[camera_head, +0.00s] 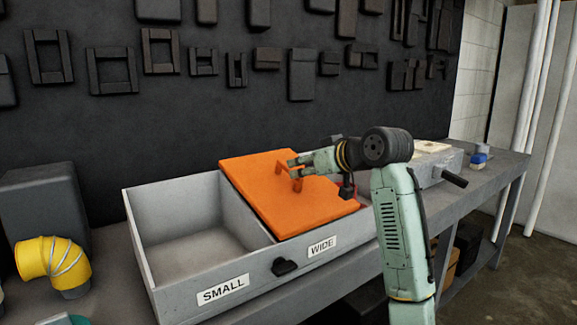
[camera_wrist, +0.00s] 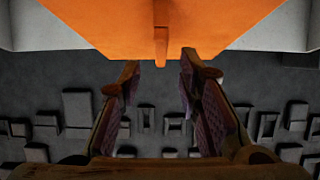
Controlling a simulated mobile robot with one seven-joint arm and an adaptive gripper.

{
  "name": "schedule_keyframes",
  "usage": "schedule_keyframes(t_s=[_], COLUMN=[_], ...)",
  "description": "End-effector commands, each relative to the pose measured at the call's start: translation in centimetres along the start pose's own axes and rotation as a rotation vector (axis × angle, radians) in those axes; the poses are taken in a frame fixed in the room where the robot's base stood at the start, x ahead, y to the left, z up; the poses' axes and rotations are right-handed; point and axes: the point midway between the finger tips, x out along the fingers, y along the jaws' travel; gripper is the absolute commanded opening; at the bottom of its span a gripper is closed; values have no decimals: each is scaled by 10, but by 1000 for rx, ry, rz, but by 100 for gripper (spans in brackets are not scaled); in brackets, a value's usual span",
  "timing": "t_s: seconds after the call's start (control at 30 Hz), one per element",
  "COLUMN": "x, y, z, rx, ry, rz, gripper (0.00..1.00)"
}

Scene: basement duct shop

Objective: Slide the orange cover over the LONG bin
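The orange cover (camera_head: 285,205) lies over the WIDE compartment of the grey bin box (camera_head: 210,290), with its raised handle (camera_head: 290,184) near the middle. My gripper (camera_head: 292,168) is at this handle. In the wrist view my gripper (camera_wrist: 160,72) has its two fingers apart, with the handle (camera_wrist: 160,45) at the gap between the tips; contact does not show. The orange cover (camera_wrist: 100,20) fills the top of that view. The SMALL compartment (camera_head: 190,235) is uncovered. No LONG label shows; my arm hides part of the box's right side.
The box stands on a grey workbench (camera_head: 495,180). A yellow duct elbow (camera_head: 50,260) is at the left. A blue-topped item (camera_head: 479,158) sits at the right end. Dark shapes hang on the black wall panel (camera_head: 210,110) behind. A black latch (camera_head: 285,267) sticks out of the box front.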

Motion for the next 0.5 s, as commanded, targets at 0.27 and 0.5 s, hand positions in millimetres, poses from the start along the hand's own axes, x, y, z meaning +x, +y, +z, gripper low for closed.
schedule_keyframes(t_s=[0.27, 0.5], x=[48, 64], y=[-1, -1], z=[-2, 0], rx=[0, -1], ry=[-1, 1], rz=[-1, -1], gripper=[32, 32])
